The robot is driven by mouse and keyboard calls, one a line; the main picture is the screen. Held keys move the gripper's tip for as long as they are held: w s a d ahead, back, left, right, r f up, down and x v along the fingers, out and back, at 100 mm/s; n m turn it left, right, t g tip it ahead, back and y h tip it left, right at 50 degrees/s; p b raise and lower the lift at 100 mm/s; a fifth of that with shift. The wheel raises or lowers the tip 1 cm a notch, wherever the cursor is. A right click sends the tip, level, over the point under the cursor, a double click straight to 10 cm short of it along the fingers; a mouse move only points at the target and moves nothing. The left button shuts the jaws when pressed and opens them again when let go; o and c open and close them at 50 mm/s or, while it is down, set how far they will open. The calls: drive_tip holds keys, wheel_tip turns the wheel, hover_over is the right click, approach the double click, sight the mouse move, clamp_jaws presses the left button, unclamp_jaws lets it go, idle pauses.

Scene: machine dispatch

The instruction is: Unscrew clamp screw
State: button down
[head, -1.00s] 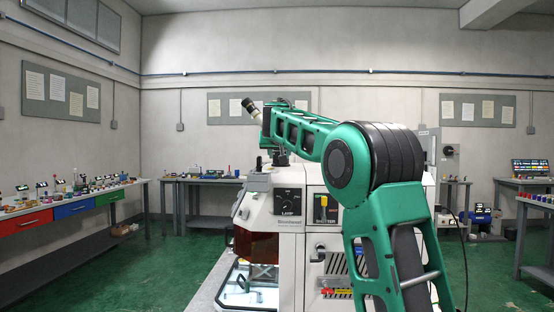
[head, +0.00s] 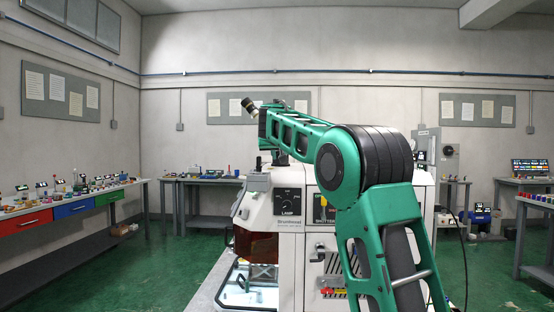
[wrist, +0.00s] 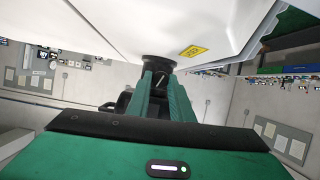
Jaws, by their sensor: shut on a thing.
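My gripper (wrist: 160,78) shows in the wrist view as two green fingers pointing away from the camera. It is shut on a small dark part between the fingertips, which I take to be the clamp screw; the fingers cover most of it. A black round base or collar (wrist: 158,61) sits just past the fingertips, against the white machine body (wrist: 130,25). In the head view the machine (head: 262,205) stands in front of me, and my green arm reaches over its top. The gripper end there is small and dark, and the screw cannot be made out.
A yellow label (wrist: 193,51) is on the machine near the fingertips. In the head view the machine's front has a lamp knob (head: 289,199) and an amber window (head: 256,244). A bench with coloured drawers (head: 73,210) stands left; the green floor between is open.

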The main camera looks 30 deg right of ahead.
drive_tip(key=shift+w+a+n+g+h, duration=0.1)
drive_tip(key=shift+a+n+g+h, duration=0.15)
drive_tip(key=shift+n+h, duration=0.4)
drive_tip(key=shift+w+a+n+g+h, duration=0.1)
drive_tip(key=shift+n+g+h, duration=0.2)
drive_tip(key=shift+n, duration=0.65)
drive_tip(key=c, duration=1.6)
unclamp_jaws()
drive_tip(key=shift+o, duration=0.2)
drive_tip(key=shift+d, duration=0.1)
drive_tip(key=v, duration=1)
drive_tip(key=shift+s+a+r, duration=0.1)
drive_tip(key=shift+s+a, duration=0.05)
drive_tip(key=shift+a, duration=0.1)
